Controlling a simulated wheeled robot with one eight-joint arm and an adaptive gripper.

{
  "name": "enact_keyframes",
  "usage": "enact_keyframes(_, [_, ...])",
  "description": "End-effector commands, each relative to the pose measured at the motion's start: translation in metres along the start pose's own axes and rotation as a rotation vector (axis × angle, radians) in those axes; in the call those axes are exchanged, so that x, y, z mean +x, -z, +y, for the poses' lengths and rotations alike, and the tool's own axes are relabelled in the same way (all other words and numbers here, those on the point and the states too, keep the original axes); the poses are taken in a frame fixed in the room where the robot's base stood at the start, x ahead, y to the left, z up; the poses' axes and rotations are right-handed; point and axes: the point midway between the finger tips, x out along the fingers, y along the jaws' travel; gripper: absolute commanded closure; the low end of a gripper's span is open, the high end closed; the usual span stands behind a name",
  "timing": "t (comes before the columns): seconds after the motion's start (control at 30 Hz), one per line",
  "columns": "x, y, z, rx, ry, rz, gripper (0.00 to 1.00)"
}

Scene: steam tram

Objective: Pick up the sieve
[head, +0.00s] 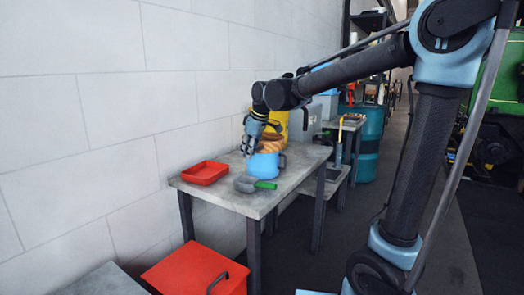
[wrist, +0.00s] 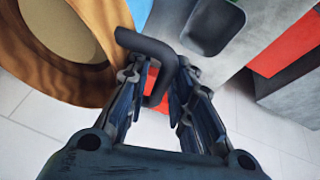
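The sieve (head: 271,142) appears to be the round, wood-brown thing beside a light blue jug (head: 264,166) on the grey table; my gripper partly hides it. In the wrist view its banded brown side and pale inside (wrist: 62,28) fill the upper left. A dark bent handle (wrist: 158,50) stands out from its side. My gripper (head: 248,150) points down at the sieve's left side. In the wrist view my gripper (wrist: 162,82) has its fingers apart, with the handle between them. I cannot tell whether either finger touches it.
On the table (head: 222,196) are a red tray (head: 205,172) at the left and a grey scoop (head: 246,184) with a green handle in front. A yellow container (head: 277,122) stands behind. The wall is close behind the table. A red box (head: 195,270) stands below.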

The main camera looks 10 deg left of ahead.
Motion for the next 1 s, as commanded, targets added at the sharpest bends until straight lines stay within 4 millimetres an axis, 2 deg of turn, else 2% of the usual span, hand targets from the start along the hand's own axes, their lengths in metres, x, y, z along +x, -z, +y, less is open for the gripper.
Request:
enact_keyframes(0.13, [0.000, 0.000, 0.000, 0.000, 0.000, 0.000, 0.81])
enact_keyframes(0.2, [0.000, 0.000, 0.000, 0.000, 0.000, 0.000, 0.97])
enact_keyframes(0.23, [0.000, 0.000, 0.000, 0.000, 0.000, 0.000, 1.00])
enact_keyframes(0.67, [-0.004, 0.002, 0.001, 0.000, 0.000, 0.000, 1.00])
enact_keyframes(0.77, [-0.013, 0.005, 0.002, -0.001, 0.000, 0.000, 1.00])
enact_keyframes(1.0, [-0.049, 0.020, 0.009, -0.001, 0.000, 0.000, 1.00])
